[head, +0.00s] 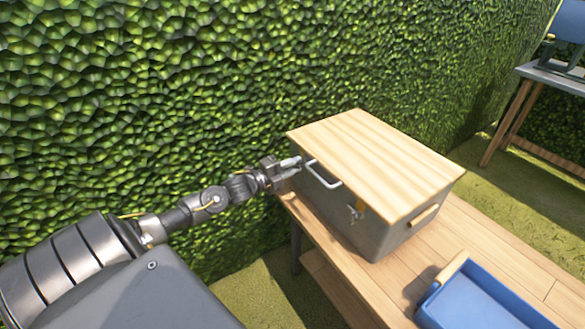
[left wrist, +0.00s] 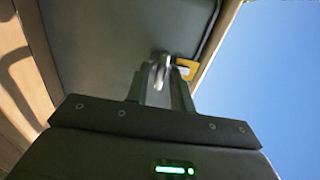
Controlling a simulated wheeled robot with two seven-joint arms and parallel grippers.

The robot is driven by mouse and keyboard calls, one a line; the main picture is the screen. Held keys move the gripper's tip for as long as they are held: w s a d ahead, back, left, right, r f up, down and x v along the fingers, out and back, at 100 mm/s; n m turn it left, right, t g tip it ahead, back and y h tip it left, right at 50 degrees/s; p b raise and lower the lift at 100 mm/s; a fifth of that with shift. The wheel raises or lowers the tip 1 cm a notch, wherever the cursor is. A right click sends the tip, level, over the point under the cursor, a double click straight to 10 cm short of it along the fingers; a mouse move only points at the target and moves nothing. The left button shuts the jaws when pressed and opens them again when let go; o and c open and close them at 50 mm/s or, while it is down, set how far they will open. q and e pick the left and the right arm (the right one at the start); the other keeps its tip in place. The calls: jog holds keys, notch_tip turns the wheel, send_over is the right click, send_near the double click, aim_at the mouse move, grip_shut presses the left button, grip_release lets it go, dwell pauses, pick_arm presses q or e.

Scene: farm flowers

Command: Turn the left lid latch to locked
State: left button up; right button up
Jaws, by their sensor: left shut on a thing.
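A grey box (head: 377,238) with a closed pale wooden lid (head: 375,150) stands on a wooden bench. A white bar handle (head: 322,175) is on its front. The right latch (head: 356,212), a metal piece below a yellow plate, shows to the right of the handle. My left gripper (head: 290,166) is at the left end of the box front, shut on the left latch. In the left wrist view the metal left latch (left wrist: 160,70) is between the fingers, beside a yellow plate (left wrist: 187,68). The gripper mostly hides this latch in the head view. My right gripper is out of view.
A tall green hedge (head: 180,90) stands close behind my left arm. Another table (head: 555,75) stands far right.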

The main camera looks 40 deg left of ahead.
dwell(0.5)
pick_arm(q)
jog(key=o, duration=0.9)
jog(key=shift+o, duration=0.2)
jog(key=v, duration=1)
jog(key=shift+s, duration=0.35)
jog(key=shift+a, duration=0.1)
